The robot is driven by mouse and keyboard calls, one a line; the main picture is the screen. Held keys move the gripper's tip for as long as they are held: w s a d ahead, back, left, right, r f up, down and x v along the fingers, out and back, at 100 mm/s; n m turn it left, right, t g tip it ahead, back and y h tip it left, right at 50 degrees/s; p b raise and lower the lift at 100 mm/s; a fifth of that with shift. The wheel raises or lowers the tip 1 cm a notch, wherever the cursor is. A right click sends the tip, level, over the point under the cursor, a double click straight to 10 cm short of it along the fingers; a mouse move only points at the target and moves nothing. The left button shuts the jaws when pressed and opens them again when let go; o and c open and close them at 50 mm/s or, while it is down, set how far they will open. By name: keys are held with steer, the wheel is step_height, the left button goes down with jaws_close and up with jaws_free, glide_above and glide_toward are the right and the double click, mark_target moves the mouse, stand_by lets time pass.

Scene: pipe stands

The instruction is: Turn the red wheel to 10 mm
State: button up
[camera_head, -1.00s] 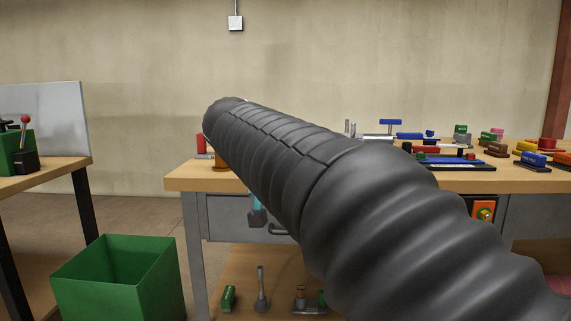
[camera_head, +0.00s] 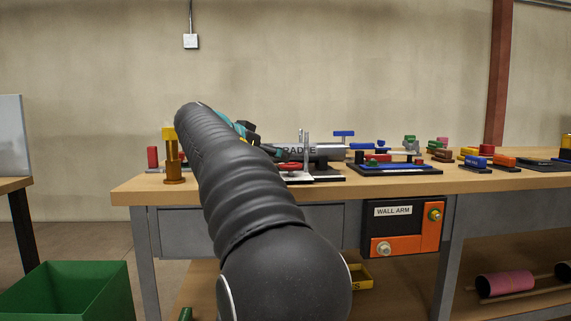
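A red upright piece (camera_head: 152,157) stands at the left end of the workbench, next to an orange-brown post with a yellow top (camera_head: 173,172). A grey cylinder lettered like "CRADLE" (camera_head: 326,152), partly covered, lies near the middle, with a thin upright frame in front. My dark ribbed arm reaches up across the bench and hides part of it. My gripper (camera_head: 266,148) seems to show only in part beyond the arm, as dark parts beside the cylinder. Its fingers are too small and covered to read.
The wooden workbench (camera_head: 480,184) holds a black tray with blue and red parts (camera_head: 395,169) and several coloured blocks to the right. An orange and black "WALL ARM" box (camera_head: 405,228) is at its front. A green bin (camera_head: 68,290) stands at lower left.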

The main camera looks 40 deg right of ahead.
mark_target(289, 164)
steer(key=x, duration=0.7)
steer(key=shift+d, duration=0.1)
steer(key=c, duration=1.1)
